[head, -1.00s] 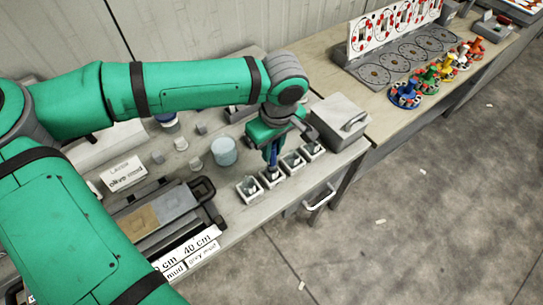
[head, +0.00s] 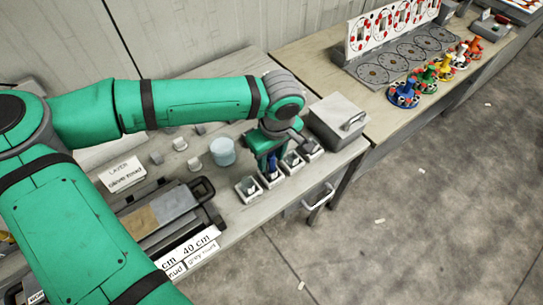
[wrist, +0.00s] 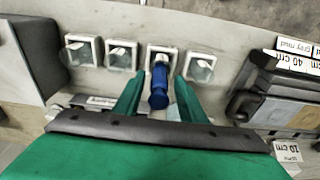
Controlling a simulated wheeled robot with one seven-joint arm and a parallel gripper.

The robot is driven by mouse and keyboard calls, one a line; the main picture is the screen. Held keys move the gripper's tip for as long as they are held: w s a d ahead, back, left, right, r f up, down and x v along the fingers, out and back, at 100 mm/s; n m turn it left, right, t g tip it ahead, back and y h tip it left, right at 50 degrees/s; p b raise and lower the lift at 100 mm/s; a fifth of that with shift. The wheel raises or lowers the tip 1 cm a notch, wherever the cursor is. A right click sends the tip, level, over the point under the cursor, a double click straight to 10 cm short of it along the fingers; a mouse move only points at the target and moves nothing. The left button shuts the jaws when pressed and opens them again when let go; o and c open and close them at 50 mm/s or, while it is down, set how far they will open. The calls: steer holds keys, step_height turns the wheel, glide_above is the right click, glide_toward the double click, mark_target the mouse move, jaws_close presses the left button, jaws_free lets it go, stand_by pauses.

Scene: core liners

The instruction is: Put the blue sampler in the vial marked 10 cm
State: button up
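The blue sampler (head: 271,168) stands at the second white square holder from the left in the head view. In the wrist view the sampler (wrist: 159,88) points up between my fingers, at the third holder (wrist: 162,52) from the left. My gripper (head: 268,155) is around the sampler's upper part. In the wrist view my gripper (wrist: 158,78) has its green fingers apart, with a narrow gap seeming to show on each side of the sampler. A 10 cm card (wrist: 287,150) lies at lower right in the wrist view. I cannot make out which vial it marks.
The other white holders (head: 247,188) stand in a row near the table's front edge. A grey box (head: 337,118) is right of them. A pale blue canister (head: 222,151) and a core tray (head: 172,205) are to the left, with a 40 cm card (head: 197,243) in front.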

step_height(320, 180, up, 12)
steer(key=s, duration=0.1)
steer(key=shift+d, duration=0.4)
stand_by(0.6)
